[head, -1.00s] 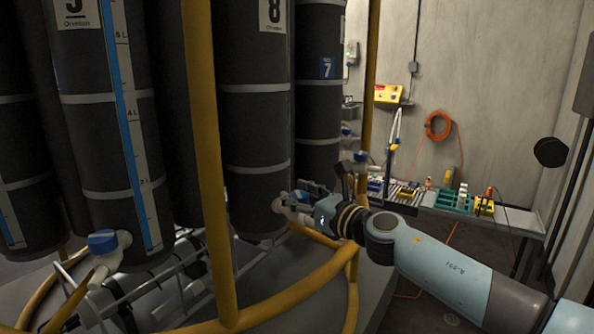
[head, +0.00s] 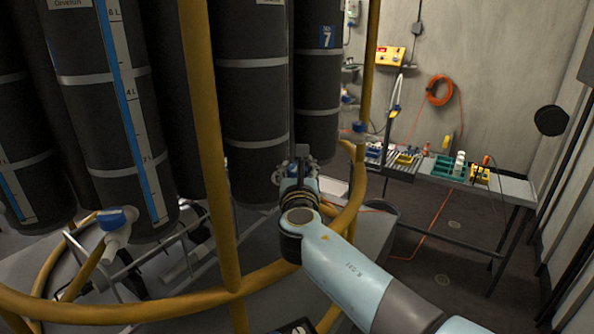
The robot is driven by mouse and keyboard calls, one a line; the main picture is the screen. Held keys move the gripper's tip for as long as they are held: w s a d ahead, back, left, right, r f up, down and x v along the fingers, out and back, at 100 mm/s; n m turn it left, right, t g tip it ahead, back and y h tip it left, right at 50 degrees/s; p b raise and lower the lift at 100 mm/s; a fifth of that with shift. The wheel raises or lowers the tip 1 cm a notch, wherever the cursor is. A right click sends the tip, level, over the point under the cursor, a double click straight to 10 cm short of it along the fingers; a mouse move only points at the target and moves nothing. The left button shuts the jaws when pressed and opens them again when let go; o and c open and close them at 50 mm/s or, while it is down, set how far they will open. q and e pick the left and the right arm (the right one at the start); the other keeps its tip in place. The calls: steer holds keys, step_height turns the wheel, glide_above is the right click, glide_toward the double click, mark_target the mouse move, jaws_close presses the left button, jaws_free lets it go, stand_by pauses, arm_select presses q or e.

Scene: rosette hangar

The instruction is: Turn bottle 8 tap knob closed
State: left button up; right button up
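Bottle 8 (head: 250,105) is the dark banded cylinder in the middle of the head view, behind a yellow post. Its number label is mostly cut off by the top edge. My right gripper (head: 300,164) is at the lower right side of this bottle, where its tap is, with dark finger parts pointing up and away from me. The gripper and wrist cover the tap knob, so I cannot tell how it is turned, nor whether the fingers touch it. The finger gap is too small and hidden to judge. My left gripper is out of view.
A yellow tube frame (head: 212,160) stands between me and the bottles. A blue tap knob (head: 117,217) is on the left bottle (head: 110,110). Bottle 7 (head: 318,80) is behind, on the right.

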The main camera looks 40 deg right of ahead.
steer(key=shift+f+m+g+h+b, duration=0.2)
steer(key=shift+m+g+h+b, duration=0.45)
steer(key=shift+m+g+h, duration=0.6)
steer(key=shift+m+g+h+b, duration=0.4)
steer(key=shift+m+g+h, duration=0.05)
steer(key=shift+h, duration=0.3)
steer(key=o, duration=0.9)
steer(key=shift+a, duration=0.1)
steer(key=shift+c, duration=0.2)
steer(key=o, duration=0.4)
steer(key=shift+s+r, duration=0.1)
steer(key=shift+r, duration=0.05)
steer(key=shift+r, duration=0.1)
step_height(320, 180, up, 10)
steer(key=shift+f, duration=0.1)
